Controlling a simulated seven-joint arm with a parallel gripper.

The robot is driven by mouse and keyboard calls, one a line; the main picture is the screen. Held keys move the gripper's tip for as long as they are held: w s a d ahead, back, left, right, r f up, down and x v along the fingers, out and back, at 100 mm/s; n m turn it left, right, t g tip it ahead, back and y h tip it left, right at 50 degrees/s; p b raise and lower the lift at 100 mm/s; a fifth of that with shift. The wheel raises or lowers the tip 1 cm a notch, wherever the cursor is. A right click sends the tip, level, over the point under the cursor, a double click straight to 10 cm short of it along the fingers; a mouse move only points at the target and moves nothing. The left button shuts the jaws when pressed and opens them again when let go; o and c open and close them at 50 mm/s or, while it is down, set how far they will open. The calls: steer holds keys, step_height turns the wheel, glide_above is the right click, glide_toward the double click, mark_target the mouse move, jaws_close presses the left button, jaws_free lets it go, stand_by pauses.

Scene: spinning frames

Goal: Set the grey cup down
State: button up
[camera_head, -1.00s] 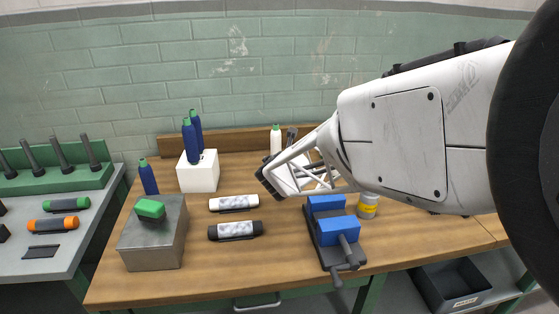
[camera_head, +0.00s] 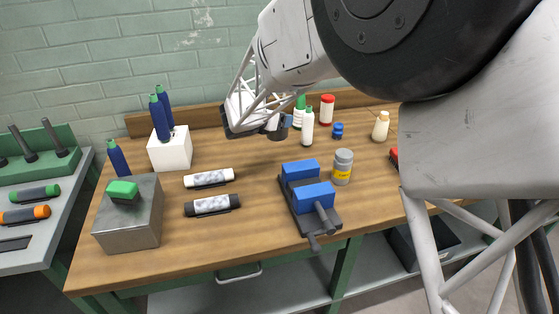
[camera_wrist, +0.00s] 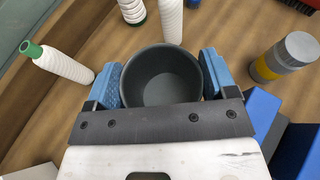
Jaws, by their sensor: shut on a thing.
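The grey cup (camera_wrist: 162,76) sits between the blue finger pads of my gripper (camera_wrist: 158,84) in the wrist view, its open mouth facing the camera and its inside empty. My gripper is shut on it, with a pad on either side. In the head view the cup (camera_head: 278,133) is a small dark shape beside my gripper (camera_head: 277,122), partly hidden by it, near the back of the wooden table (camera_head: 265,190). I cannot tell whether the cup's base touches the table.
White bottles, one with a green cap (camera_head: 299,108), stand close right of the cup. A red-capped jar (camera_head: 327,108), a blue item (camera_head: 337,131) and a grey-and-yellow jar (camera_head: 343,167) stand further right. A blue vise (camera_head: 308,193) is in front.

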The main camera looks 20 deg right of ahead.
mark_target(283, 138)
steer(key=m+g, duration=0.1)
steer(key=d+m+g+h, duration=0.1)
steer(key=m+g, duration=0.1)
steer(key=shift+w+d+f+h, duration=0.35)
steer(key=shift+d+f+h, duration=0.05)
steer(key=shift+s+d+f+m+g+h, duration=0.1)
steer(key=shift+f+m+g+h, duration=0.15)
steer(key=shift+m+g, duration=0.6)
steer(key=shift+s+d+f+m+g+h, duration=0.15)
steer(key=shift+f+m+g, duration=0.15)
steer(key=shift+m+g, duration=0.55)
steer(key=shift+w+a, duration=0.1)
steer(key=shift+f, duration=3.1)
steer(key=shift+f, duration=0.15)
steer(key=shift+f, duration=1.75)
steer(key=shift+f, duration=0.15)
